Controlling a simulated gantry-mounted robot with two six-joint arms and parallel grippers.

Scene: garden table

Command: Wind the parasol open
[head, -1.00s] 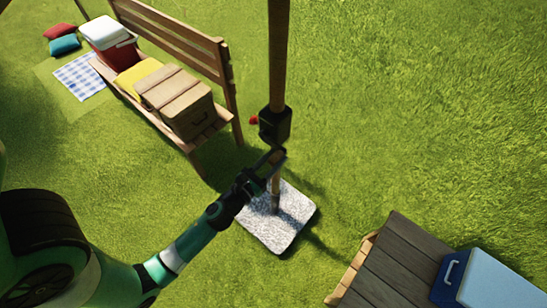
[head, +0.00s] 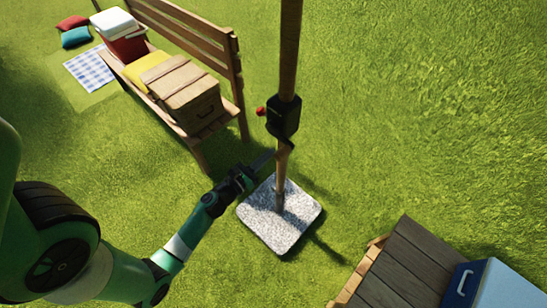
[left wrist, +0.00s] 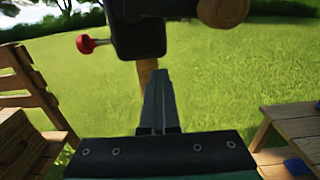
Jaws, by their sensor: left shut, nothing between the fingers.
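The parasol's wooden pole (head: 288,50) rises from a pale stone base (head: 280,235) on the grass. A black crank housing (head: 284,118) sits on the pole, with a red knob (head: 260,111) sticking out on its left. In the left wrist view the housing (left wrist: 138,38) hangs above my fingers and the red knob (left wrist: 86,44) is up to their left. My left gripper (head: 268,158) is shut and empty, just left of the pole and below the housing. Its closed fingers also show in the left wrist view (left wrist: 159,85). The parasol's canopy is out of view.
A wooden bench (head: 190,38) at upper left holds a wicker box (head: 185,93), a yellow item and a red cooler (head: 126,45). A wooden table (head: 405,265) with a blue cooler (head: 490,285) is at lower right. Open grass lies right of the pole.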

